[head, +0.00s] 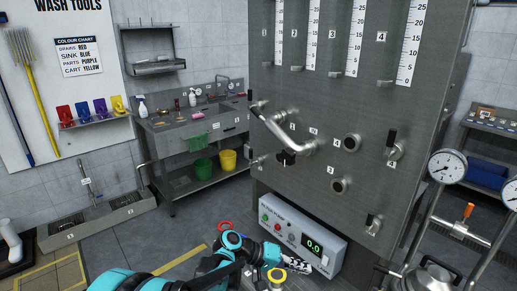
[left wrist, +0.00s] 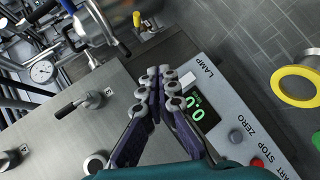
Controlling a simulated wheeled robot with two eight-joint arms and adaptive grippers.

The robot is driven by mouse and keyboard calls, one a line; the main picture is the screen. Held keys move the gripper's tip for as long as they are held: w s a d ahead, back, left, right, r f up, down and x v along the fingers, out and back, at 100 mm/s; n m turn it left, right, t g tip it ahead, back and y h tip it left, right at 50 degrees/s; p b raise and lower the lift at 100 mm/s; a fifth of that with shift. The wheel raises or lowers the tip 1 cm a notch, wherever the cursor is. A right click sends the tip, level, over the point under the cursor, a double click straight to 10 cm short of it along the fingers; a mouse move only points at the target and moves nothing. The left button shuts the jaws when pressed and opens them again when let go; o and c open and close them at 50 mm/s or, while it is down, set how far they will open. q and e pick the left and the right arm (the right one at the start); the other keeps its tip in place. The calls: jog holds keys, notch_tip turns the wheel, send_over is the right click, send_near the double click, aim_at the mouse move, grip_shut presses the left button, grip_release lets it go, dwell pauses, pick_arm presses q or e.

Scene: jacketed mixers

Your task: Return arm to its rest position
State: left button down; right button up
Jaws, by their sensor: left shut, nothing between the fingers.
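My left gripper (head: 318,264) is shut and empty. In the head view its arm, teal and black, comes in low at the bottom, and the fingers are in front of the lower edge of the grey control box (head: 288,225). My right gripper is not in view.
A tall steel panel (head: 320,110) with several valve handles and gauge tubes stands above the box. Gauges on a metal frame (head: 448,166) stand at the right. A sink bench (head: 195,125) is at the back left. A yellow ring (left wrist: 296,86) is near the box. Grey floor is open at left.

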pick_arm(q)
jog(key=s+a+t+y, duration=0.2)
jog(key=s+a+y, duration=0.2)
jog(key=a, duration=0.6)
jog(key=s+a+r+n+t+y, duration=0.1)
jog(key=s+a+y, duration=0.3)
jog(key=s+a, duration=0.5)
jog(key=s+a+r+t+y, duration=0.1)
jog(key=s+a+t+y, duration=0.2)
jog(key=a, duration=0.9)
jog(key=s+y, duration=0.1)
jog(key=s, duration=0.2)
jog(key=shift+s+a+r+n, duration=0.15)
jog(key=shift+s+a+n, duration=0.05)
jog(key=shift+n, duration=0.2)
